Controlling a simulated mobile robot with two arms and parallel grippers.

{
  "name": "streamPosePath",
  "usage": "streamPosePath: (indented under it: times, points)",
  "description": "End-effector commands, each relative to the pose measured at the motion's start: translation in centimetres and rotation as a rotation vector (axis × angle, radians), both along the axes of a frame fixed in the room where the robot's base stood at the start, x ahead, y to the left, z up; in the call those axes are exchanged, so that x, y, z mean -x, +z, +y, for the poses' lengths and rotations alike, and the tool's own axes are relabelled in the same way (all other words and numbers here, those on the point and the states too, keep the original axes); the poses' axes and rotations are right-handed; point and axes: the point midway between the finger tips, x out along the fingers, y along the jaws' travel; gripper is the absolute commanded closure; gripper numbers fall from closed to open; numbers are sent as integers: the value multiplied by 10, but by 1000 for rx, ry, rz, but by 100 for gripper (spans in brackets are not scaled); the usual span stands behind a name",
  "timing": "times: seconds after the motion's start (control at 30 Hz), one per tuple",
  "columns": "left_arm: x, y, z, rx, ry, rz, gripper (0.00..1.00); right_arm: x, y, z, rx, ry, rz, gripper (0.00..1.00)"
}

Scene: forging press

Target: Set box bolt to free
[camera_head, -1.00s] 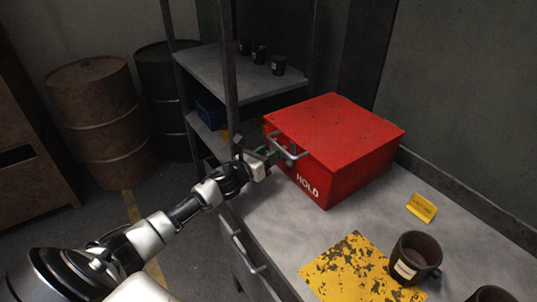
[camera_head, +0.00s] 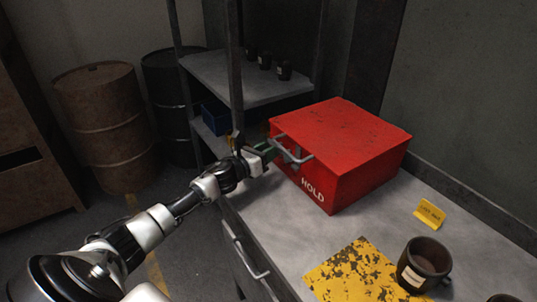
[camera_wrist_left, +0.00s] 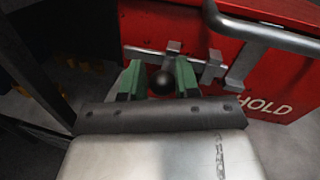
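The red box (camera_head: 340,150) stands on the grey counter, with HOLD in white on its front. A metal bolt bar (camera_wrist_left: 150,53) runs across its front in the left wrist view, in brackets. A round black knob (camera_wrist_left: 161,82) sits between the green fingers of my left gripper (camera_wrist_left: 160,70). The fingers flank the knob closely on both sides, with no clear gap. In the head view my left gripper (camera_head: 268,151) is at the far left end of the box front. The knob's joint to the bar is hidden. My right gripper is not in view.
A grey handle (camera_head: 292,150) sticks out from the box front, close beside my gripper. A shelf post (camera_head: 234,70) stands just behind it. A mug (camera_head: 423,264), a yellow sign (camera_head: 429,214) and a worn yellow patch (camera_head: 352,272) are on the counter.

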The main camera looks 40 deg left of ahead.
Motion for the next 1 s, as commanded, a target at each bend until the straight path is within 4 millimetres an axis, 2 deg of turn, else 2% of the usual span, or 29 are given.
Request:
streamPosePath:
  times: [0.03,0.13,0.4,0.53,1.0]
  points:
    - [-1,3,3,-2,6,-3,62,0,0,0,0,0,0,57]
    - [0,2,2,-2,4,-3,48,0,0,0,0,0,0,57]
    - [0,1,1,-1,1,-1,48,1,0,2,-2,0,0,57]
    - [7,-1,2,-2,1,0,48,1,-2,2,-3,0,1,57]
    - [77,-2,17,-2,2,2,48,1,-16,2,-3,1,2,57]
